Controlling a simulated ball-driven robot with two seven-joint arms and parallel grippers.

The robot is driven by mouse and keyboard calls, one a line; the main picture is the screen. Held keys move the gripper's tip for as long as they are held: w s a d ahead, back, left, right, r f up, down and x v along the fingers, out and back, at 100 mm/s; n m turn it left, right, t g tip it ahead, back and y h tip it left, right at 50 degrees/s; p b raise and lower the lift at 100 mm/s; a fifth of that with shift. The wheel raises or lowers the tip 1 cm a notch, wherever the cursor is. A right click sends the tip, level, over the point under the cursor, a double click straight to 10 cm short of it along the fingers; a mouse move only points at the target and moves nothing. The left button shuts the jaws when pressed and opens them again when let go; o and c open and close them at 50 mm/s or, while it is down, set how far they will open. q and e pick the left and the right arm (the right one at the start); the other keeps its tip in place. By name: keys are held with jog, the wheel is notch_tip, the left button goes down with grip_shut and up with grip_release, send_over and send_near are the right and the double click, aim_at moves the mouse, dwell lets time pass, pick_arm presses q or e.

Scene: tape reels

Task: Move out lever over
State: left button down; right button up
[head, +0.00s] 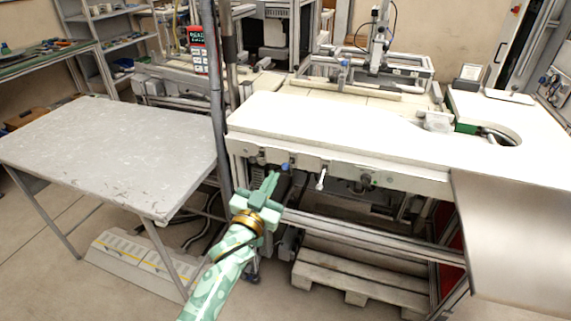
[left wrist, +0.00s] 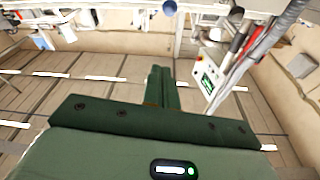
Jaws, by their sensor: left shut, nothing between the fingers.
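A small lever with a white handle (head: 321,180) hangs from the front edge of the white worktable. A white handle, apparently the same lever, shows at upper left in the left wrist view (left wrist: 66,31). A blue knob (head: 285,166) sits left of it on the same edge, and a blue knob also shows at the top of the left wrist view (left wrist: 169,8). My left gripper (head: 271,180) is green, shut and empty, below and left of the blue knob, apparently apart from it. Its closed fingers (left wrist: 159,86) point toward the table edge. My right gripper is out of view.
The white worktable (head: 330,125) fills the right. A grey table (head: 110,145) stands left, with a dark vertical post (head: 217,90) between them. A pallet (head: 360,275) lies under the worktable. A metal sheet (head: 515,235) slopes at right. A control panel (head: 198,50) hangs behind.

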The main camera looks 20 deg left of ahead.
aim_at(284, 166)
pick_arm(q)
jog(key=shift+w+d+f+b, duration=0.1)
jog(key=shift+w+f+b, duration=0.25)
jog(key=shift+w+b, duration=0.85)
jog(key=shift+w+a+f+b, duration=0.1)
jog(key=shift+w+f+b, duration=0.3)
jog(key=shift+w, duration=1.55)
jog(key=shift+w+d+f+b, duration=0.1)
jog(key=shift+w+f+b, duration=0.25)
jog(key=shift+w+b, duration=0.85)
jog(key=shift+w+p, duration=0.3)
jog(key=shift+p, duration=0.1)
